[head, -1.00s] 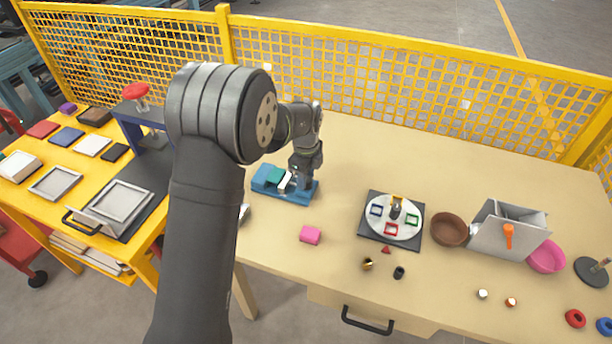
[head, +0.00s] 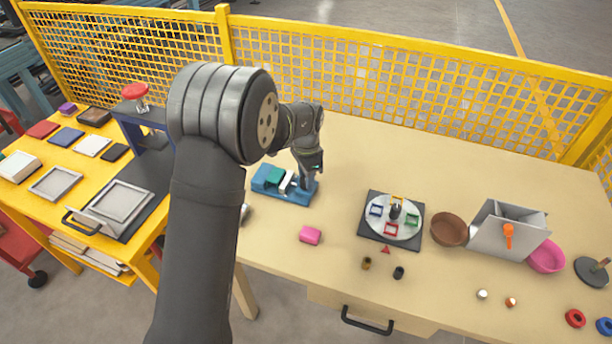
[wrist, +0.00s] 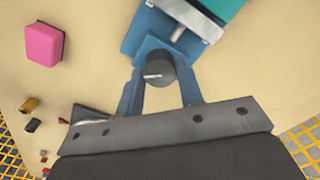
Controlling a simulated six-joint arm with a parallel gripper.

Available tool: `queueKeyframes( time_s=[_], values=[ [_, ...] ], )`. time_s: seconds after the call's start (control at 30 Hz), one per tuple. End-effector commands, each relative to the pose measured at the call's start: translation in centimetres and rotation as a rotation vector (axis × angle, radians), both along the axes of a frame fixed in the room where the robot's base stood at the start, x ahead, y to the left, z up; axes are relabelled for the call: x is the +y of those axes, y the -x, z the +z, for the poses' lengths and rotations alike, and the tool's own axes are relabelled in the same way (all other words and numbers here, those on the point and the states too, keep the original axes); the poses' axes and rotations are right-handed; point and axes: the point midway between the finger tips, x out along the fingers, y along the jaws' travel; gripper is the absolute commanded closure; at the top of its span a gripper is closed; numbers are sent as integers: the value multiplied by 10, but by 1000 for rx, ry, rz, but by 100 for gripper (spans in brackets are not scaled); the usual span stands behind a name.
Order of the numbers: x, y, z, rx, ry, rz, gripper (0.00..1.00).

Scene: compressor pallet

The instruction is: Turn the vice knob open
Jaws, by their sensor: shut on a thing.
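The blue vice (head: 272,190) stands on the table in the head view, with a teal block (head: 275,176) between its jaws. In the wrist view the vice (wrist: 146,28) shows at the top, with the teal block (wrist: 222,6) beyond its pale jaw. The dark round vice knob (wrist: 158,70) with a white mark sits at the vice's near end. My gripper (wrist: 160,88) has its two blue fingers on either side of the knob and is shut on it. In the head view my gripper (head: 306,184) is at the vice's right end, and the knob is hidden.
A pink block (head: 310,235) lies in front of the vice. A turntable with coloured frames (head: 408,228) stands to the right, then a brown bowl (head: 449,230) and a grey bin (head: 497,236). Small parts lie near the front edge. The table behind the vice is clear.

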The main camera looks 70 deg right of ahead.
Motion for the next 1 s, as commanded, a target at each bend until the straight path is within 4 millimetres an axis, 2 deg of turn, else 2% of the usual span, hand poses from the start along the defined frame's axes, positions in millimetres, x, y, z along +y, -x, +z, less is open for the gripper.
queueKeyframes(
  time_s=[1.0],
  values=[
    [-1,-1,1,1,2,965,89]
  ],
)
